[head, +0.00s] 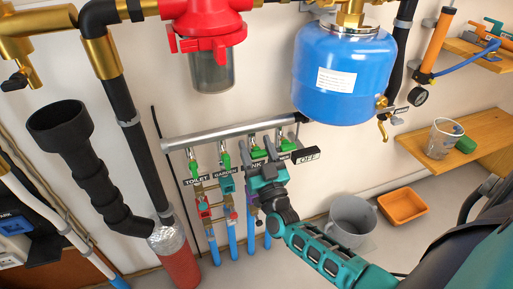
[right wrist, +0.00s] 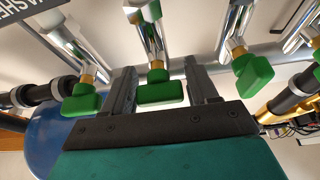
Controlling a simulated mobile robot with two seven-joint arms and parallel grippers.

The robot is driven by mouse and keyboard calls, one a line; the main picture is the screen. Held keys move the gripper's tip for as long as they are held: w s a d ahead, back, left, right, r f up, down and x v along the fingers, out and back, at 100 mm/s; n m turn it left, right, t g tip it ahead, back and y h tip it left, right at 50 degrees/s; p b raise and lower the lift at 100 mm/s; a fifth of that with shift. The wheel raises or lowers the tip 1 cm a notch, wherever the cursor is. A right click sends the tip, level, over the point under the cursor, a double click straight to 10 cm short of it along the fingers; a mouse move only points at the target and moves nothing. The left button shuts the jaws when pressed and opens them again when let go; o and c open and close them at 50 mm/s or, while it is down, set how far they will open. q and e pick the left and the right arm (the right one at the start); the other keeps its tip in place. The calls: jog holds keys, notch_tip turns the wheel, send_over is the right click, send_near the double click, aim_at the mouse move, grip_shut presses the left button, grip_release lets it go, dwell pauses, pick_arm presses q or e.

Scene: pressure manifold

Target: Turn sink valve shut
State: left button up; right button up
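The sink valve's green handle (right wrist: 160,91) sits between the two fingers of my right gripper (right wrist: 161,78) in the right wrist view, with a visible gap on each side. The fingers are apart and straddle the handle without clear contact. In the head view my right gripper (head: 260,155) reaches up to the manifold and partly covers the sink label and valve. The toilet valve (head: 193,166) and garden valve (head: 226,160) are to its left. A neighbouring green handle (right wrist: 80,98) is beside the left finger in the wrist view. My left gripper is not in view.
The grey manifold pipe (head: 225,133) runs above the valves. A blue tank (head: 343,75) hangs to the upper right and a red filter housing (head: 208,45) to the upper left. A grey bucket (head: 352,218) and orange tray (head: 402,206) stand on the floor at right.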

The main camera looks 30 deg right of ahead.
jog(key=shift+o, duration=1)
jog(key=p+v, duration=0.1)
jog(key=v, duration=1.2)
jog(key=shift+a+r, duration=0.1)
jog(key=shift+a, duration=0.05)
